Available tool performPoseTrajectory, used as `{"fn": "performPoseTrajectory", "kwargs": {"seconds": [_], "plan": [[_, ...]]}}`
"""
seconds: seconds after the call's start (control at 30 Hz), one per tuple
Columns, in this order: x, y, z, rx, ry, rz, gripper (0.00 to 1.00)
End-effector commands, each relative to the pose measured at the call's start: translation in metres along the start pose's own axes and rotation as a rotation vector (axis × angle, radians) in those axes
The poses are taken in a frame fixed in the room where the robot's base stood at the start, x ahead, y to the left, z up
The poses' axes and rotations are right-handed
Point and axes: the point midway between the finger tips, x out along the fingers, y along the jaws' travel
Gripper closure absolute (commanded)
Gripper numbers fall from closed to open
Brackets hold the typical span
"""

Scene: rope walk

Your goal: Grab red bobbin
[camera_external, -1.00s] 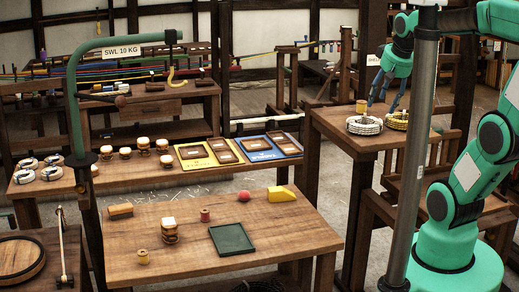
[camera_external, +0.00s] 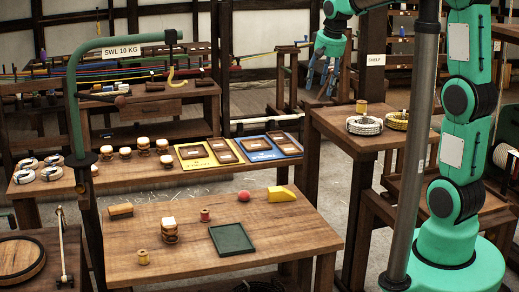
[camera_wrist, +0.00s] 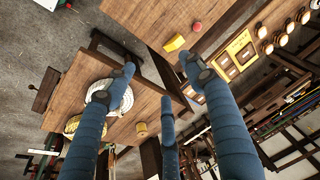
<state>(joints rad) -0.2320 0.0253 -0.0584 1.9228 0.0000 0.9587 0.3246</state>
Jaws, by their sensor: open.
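The red bobbin (camera_external: 205,215) stands upright on the front wooden table (camera_external: 300,240), between a stacked set of bobbins and the green tray, in the external view. I cannot make it out in the wrist view. My gripper (camera_external: 321,80) is up and behind the table, left of the shelf stand, well apart from the bobbin. Its blue fingers (camera_wrist: 158,78) are spread open and empty in the wrist view.
The front table also holds a red ball (camera_external: 244,196), yellow wedge (camera_external: 283,194), green tray (camera_external: 231,239), stacked bobbins (camera_external: 169,231) and small wooden spool (camera_external: 143,257). The shelf stand (camera_external: 345,130) carries rope coils. A grey post (camera_external: 421,130) stands before my arm.

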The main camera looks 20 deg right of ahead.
Motion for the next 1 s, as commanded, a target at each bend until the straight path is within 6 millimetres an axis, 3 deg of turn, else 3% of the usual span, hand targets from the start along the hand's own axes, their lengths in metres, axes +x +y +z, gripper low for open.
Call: {"fn": "performPoseTrajectory", "kwargs": {"seconds": [0.5,1.0], "plan": [[0.088,-0.091,-0.073,0.034,-0.077,0.008,0.46],[0.199,-0.185,-0.108,0.066,-0.146,0.028,0.46]]}}
